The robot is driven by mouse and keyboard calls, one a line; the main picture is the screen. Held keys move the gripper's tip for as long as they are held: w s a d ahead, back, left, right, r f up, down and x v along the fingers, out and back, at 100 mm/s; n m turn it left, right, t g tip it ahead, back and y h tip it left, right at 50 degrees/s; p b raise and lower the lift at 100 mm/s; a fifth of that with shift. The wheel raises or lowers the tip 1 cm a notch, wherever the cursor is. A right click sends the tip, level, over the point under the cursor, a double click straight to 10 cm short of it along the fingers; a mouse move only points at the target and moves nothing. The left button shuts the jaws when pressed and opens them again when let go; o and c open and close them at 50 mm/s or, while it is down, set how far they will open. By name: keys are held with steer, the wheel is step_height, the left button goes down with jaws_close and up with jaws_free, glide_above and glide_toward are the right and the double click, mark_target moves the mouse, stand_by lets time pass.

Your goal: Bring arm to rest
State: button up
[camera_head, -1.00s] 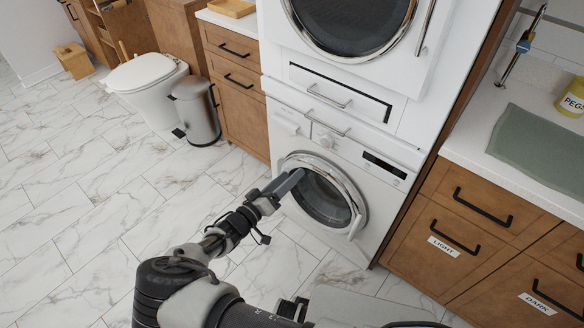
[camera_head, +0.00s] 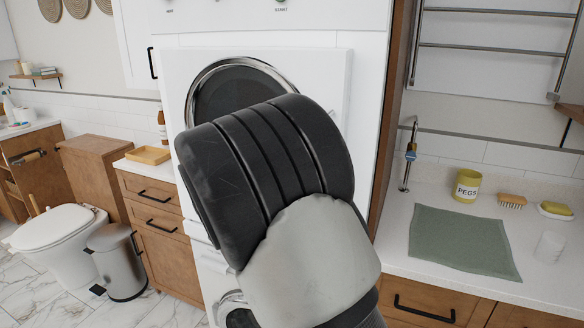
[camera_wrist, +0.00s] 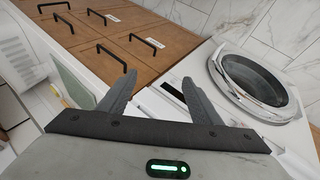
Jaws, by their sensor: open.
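My arm (camera_head: 290,200) is folded up close before the head camera and covers much of the stacked machines. My gripper (camera_wrist: 160,98) shows in the wrist view with its two dark fingers wide apart and nothing between them. In the head view the gripper itself is hidden behind the arm or out of frame. In the wrist view the front-loading washer (camera_wrist: 252,82) is to the right of the fingers, apart from them. The wooden drawers (camera_wrist: 110,40) lie beyond the fingers, upper left.
A counter (camera_head: 390,250) on the right holds a green mat (camera_head: 460,240), a yellow pegs pot (camera_head: 466,186), a brush (camera_head: 511,201) and a clear glass (camera_head: 549,246). A bin (camera_head: 117,260) and toilet (camera_head: 55,235) stand at left. A wooden tray (camera_head: 148,155) lies on the left cabinet.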

steer(key=s+d+r+n+t+y, duration=0.15)
steer(key=s+d+r+y, duration=0.3)
steer(key=s+r, duration=0.5)
steer(key=s+d+r+n+t+y, duration=0.1)
steer(key=s+d+r+t+y, duration=0.2)
steer(key=s+d+r, duration=0.5)
step_height(320, 180, up, 18)
steer(key=s+a+p, duration=0.1)
steer(key=a+p, duration=0.1)
steer(key=p, duration=1.3)
steer(key=shift+a+f+g, duration=0.15)
steer(key=shift+f+g, duration=0.1)
steer(key=shift+g, duration=0.1)
steer(key=shift+s, duration=0.1)
